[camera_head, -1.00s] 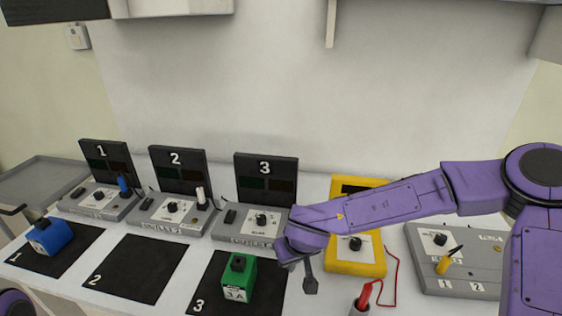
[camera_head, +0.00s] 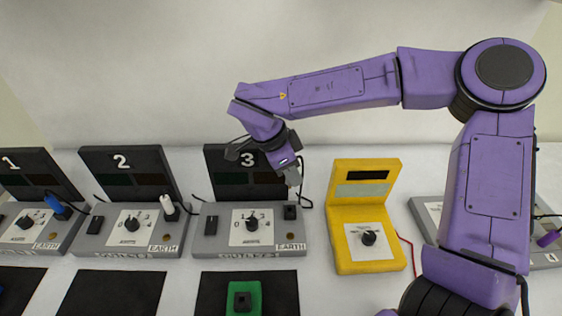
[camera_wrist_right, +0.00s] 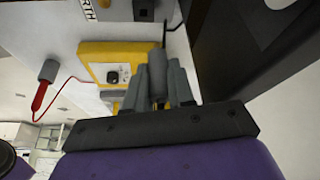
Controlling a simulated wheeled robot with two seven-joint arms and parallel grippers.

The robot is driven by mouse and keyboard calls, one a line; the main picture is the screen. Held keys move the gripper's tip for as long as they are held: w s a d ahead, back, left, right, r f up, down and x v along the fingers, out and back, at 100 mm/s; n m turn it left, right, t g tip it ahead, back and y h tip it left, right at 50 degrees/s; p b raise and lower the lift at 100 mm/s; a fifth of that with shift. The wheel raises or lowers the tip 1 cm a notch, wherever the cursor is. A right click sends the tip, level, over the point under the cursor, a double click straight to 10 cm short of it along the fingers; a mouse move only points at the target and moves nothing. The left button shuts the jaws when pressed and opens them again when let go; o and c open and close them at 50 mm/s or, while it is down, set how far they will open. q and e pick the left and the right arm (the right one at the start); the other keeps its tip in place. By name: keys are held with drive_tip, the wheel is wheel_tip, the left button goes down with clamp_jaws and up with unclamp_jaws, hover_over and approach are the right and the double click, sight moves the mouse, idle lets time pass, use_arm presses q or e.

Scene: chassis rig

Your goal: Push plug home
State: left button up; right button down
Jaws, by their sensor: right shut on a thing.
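My right gripper (camera_head: 292,178) is above the right end of the third grey station (camera_head: 210,243), in front of its black panel marked 3. It is shut on a grey plug (camera_wrist_right: 157,75), which shows between the fingers in the right wrist view. In the head view the plug is mostly hidden by the gripper. The black EARTH socket (camera_head: 290,212) is just below the gripper; the plug looks apart from it. In the wrist view a dark socket block (camera_wrist_right: 144,9) lies beyond the plug tip. My left gripper is not in view.
Stations 1 and 2 stand to the left, with a blue plug (camera_head: 57,207) and a white plug (camera_head: 168,206). A yellow meter (camera_head: 345,215) stands close on the right. A green block (camera_head: 243,297) lies on the front black mat. A dark cable loops beside the gripper.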

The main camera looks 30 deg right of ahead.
drive_tip(key=f+n, duration=0.1)
drive_tip(key=f+n+t+p, duration=0.1)
drive_tip(key=f, duration=0.1)
drive_tip(key=s+f+n+p, duration=0.1)
drive_tip(key=shift+a+f+n+t, duration=0.3)
drive_tip(key=shift+a+f+n, duration=0.05)
drive_tip(key=shift+n, duration=0.05)
drive_tip(key=shift+s+f, duration=0.1)
drive_tip(key=shift+f, duration=0.1)
drive_tip(key=shift+s, duration=0.2)
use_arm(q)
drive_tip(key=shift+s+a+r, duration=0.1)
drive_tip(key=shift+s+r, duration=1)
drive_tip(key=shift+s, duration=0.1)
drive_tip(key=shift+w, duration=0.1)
use_arm(e)
drive_tip(key=shift+w+f, duration=0.1)
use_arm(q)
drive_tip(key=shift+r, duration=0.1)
